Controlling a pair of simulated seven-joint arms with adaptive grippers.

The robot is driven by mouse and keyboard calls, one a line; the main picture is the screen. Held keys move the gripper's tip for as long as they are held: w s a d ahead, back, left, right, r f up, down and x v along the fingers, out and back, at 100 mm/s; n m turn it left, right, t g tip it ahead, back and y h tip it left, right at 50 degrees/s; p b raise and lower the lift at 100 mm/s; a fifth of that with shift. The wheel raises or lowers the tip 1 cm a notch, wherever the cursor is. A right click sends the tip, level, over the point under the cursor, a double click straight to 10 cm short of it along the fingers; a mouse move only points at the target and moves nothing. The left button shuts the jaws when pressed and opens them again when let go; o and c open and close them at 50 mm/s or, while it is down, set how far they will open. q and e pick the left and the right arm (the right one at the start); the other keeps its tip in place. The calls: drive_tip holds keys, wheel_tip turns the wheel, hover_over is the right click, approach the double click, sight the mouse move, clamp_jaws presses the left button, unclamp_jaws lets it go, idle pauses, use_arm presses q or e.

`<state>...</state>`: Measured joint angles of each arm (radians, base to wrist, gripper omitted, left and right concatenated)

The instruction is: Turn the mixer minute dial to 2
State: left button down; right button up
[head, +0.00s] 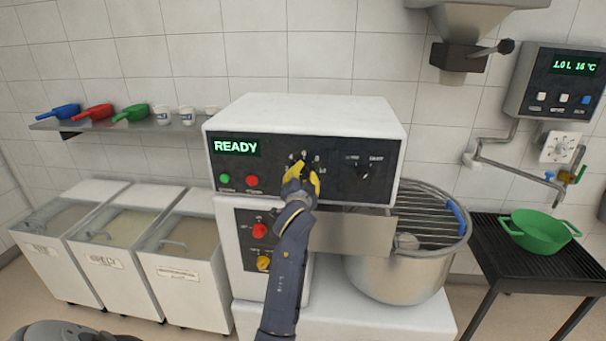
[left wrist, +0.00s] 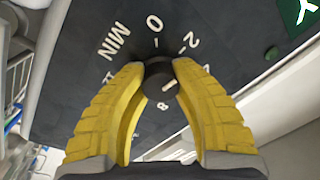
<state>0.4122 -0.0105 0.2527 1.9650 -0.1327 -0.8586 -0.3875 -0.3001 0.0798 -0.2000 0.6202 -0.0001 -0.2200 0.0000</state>
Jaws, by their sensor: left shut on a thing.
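The mixer (head: 300,118) stands in the middle of the head view, and its display reads READY. My left gripper (head: 303,180) is at the mixer's dark panel and largely covers the minute dial there. In the left wrist view the minute dial (left wrist: 158,72) is a round black knob. The yellow fingers of the left gripper (left wrist: 159,72) are shut on it from both sides. Printed marks MIN, 0, 2 and 8 show around it; other marks are partly hidden by the fingers. My right gripper is not in view.
A second knob (head: 365,171) sits right of the dial. Green (head: 225,178) and red (head: 252,181) buttons are left of it. The mixer bowl (head: 395,275) with its wire guard stands to the lower right. A green colander (head: 538,230) rests on a rack at the right.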

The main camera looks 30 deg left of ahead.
use_arm(q)
drive_tip(key=shift+r+n, duration=0.15)
drive_tip(key=shift+n, duration=0.45)
drive_tip(key=c, duration=0.9)
unclamp_jaws()
drive_tip(key=v, duration=1.2)
drive_tip(key=shift+w, duration=0.1)
